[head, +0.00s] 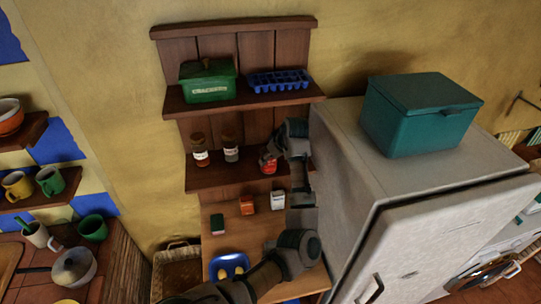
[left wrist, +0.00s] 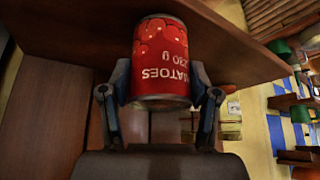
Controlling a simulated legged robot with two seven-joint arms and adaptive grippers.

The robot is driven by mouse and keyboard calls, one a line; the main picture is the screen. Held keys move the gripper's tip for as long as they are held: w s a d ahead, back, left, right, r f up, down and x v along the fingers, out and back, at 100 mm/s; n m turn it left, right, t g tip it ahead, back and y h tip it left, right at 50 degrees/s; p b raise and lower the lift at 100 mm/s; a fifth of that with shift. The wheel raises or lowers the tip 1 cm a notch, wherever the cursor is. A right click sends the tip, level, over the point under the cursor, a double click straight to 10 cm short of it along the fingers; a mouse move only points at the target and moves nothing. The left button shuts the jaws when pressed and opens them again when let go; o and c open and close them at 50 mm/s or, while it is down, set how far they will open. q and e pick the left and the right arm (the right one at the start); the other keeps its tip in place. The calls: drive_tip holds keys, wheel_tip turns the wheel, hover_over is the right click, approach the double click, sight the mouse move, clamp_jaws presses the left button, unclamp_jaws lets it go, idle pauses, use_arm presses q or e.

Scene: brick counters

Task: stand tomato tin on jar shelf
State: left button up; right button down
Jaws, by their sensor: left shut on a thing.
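The tomato tin (left wrist: 160,62) is red with tomatoes pictured on its label, which reads upside down in the left wrist view. My left gripper (left wrist: 160,98) is shut on it, one finger on each side. In the head view the red tin (head: 268,168) shows just below my left gripper (head: 270,158), at the right end of the jar shelf (head: 222,181). A brown board (left wrist: 70,28) lies close behind the tin in the wrist view. I cannot tell whether the tin touches the shelf. My right gripper is not in view.
Two jars, one red-filled (head: 200,151) and one darker (head: 230,149), stand left of the tin with free shelf between. A green box (head: 208,82) and blue ice tray (head: 278,80) are on the shelf above. The fridge (head: 345,180) stands close on the right.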

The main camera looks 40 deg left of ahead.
use_arm(q)
drive_tip(key=shift+w+d, duration=0.15)
drive_tip(key=shift+d, duration=0.05)
drive_tip(key=shift+w+d, duration=0.15)
drive_tip(key=shift+d, duration=0.2)
drive_tip(key=shift+d+f, duration=0.15)
drive_tip(key=shift+f, duration=0.05)
drive_tip(key=o, duration=1.4)
drive_tip(key=shift+s, duration=0.2)
drive_tip(key=shift+a+f, duration=0.2)
drive_tip(key=shift+a, duration=0.25)
drive_tip(key=shift+w+a+r, duration=0.1)
drive_tip(key=shift+r, duration=0.35)
drive_tip(key=b+v, duration=0.3)
drive_tip(key=v, duration=0.9)
drive_tip(key=shift+d, duration=0.3)
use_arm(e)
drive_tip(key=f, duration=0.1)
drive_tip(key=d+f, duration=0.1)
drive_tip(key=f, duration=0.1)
use_arm(q)
drive_tip(key=shift+a, duration=0.15)
drive_tip(key=shift+f, duration=0.1)
